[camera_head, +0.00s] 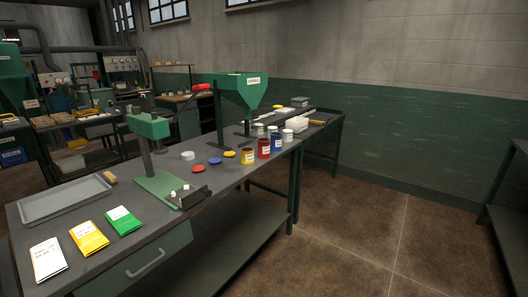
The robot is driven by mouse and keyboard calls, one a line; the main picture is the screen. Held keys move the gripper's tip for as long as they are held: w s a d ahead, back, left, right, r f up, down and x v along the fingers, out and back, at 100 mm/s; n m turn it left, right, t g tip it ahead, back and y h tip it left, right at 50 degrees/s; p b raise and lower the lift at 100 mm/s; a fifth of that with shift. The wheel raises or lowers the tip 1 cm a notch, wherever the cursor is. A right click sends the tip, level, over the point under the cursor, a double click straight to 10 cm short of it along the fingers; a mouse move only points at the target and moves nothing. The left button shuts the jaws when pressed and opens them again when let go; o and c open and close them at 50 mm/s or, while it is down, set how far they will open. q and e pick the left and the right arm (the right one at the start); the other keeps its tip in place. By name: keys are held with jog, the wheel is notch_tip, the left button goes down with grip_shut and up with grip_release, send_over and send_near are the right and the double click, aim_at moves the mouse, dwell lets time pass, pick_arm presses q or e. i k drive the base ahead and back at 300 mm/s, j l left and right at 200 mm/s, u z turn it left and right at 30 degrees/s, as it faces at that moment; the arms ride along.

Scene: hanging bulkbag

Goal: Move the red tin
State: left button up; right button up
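The red tin (263,149) stands upright on the grey workbench, with a pale label on its front. A yellow tin (248,156) stands just to its left and a blue tin (276,142) just to its right. A flat red disc, perhaps a lid (198,169), lies on the bench nearer the green press, with a blue disc (215,161) and a yellow disc (229,154) beside it. Neither of my grippers shows in the head view.
The workbench (228,178) also holds a green press (152,150), a grey tray (62,202), white, yellow and green packets, and a green hopper (240,95) behind the tins. Open floor (370,235) lies to the right.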

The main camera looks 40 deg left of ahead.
aim_at(263, 144)
jog(key=i+u, duration=0.15)
jog(key=u, duration=0.35)
jog(key=i+l+u, duration=0.1)
jog(key=u, duration=0.35)
